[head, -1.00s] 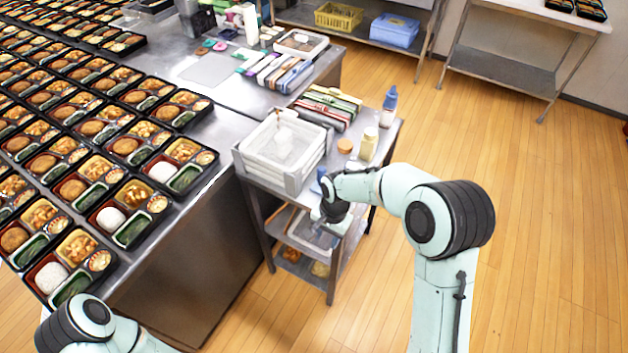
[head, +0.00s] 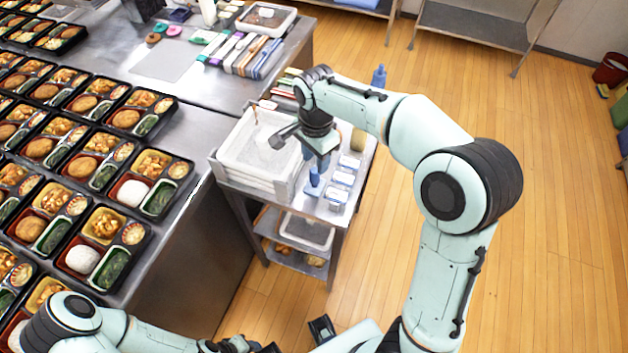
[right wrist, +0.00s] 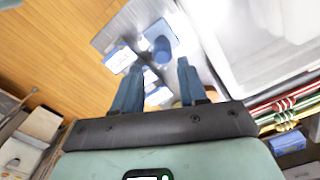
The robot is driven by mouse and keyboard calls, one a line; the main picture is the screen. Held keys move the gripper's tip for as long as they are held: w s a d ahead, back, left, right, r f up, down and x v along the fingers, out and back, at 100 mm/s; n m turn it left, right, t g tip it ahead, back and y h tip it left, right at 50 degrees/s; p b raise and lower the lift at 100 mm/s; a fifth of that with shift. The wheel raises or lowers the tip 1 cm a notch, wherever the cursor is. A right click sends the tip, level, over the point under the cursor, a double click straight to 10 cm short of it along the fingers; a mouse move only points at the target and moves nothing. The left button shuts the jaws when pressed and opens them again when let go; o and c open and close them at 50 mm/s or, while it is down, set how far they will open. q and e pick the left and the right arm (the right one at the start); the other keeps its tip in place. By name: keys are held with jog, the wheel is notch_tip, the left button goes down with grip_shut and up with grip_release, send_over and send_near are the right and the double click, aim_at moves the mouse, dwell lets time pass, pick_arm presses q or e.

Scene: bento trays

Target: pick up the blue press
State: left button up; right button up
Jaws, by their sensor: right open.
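The blue press (head: 314,183) stands on the small metal side table, near its front edge, just below my right gripper. In the right wrist view the blue press (right wrist: 162,48) shows from above as a round blue knob, beyond and between the fingertips. My right gripper (head: 322,160) points down above it, open and empty. Its two blue fingers also show apart in the right wrist view (right wrist: 156,75). My left gripper (head: 238,345) is at the bottom edge of the head view, partly cut off, and its jaws cannot be made out.
A stack of white trays (head: 228,160) stands left of the press on the side table (head: 322,212). Several small blue-and-white items (head: 343,178) lie right of the press. Bento trays fill the left counter.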

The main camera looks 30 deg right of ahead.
aim_at(315, 170)
notch_tip(315, 170, down, 7)
jog(key=shift+w+r, duration=0.1)
jog(key=shift+w, duration=0.05)
dwell(0.4)
grip_shut()
